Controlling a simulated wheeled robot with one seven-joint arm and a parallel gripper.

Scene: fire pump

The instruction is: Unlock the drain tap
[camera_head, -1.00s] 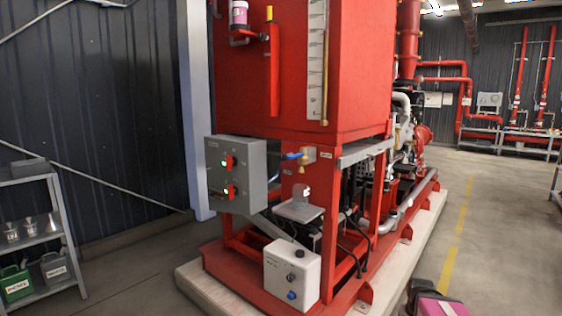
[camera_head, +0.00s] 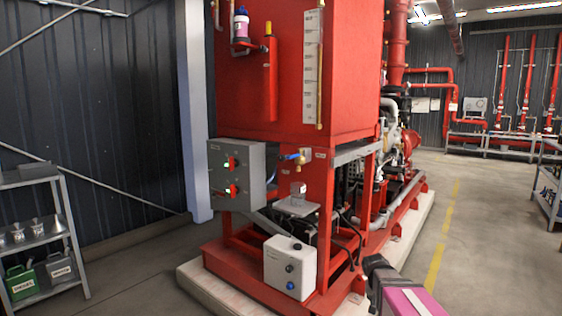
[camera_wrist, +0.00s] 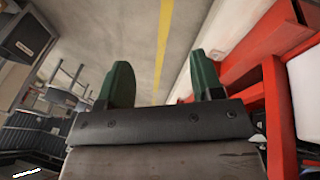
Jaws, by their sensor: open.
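The drain tap appears to be the brass valve (camera_head: 303,157) with a blue lever, on the front of the red tank, right of the grey control box. The lever points left, roughly level. A small pale object (camera_head: 299,188) stands on a grey plate (camera_head: 298,206) below the tap; I cannot tell whether it is a lock. My gripper (camera_wrist: 160,78) shows in the wrist view, with two green fingers apart and nothing between them. It points over the floor beside the red frame, away from the tap. In the head view my pink and black arm is at the bottom right.
The grey control box (camera_head: 232,177) has two red switches. A white box (camera_head: 290,265) sits low on the red base frame. A grey shelf (camera_head: 40,230) with funnels and cans stands at the left. Open floor (camera_head: 470,260) lies at the right.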

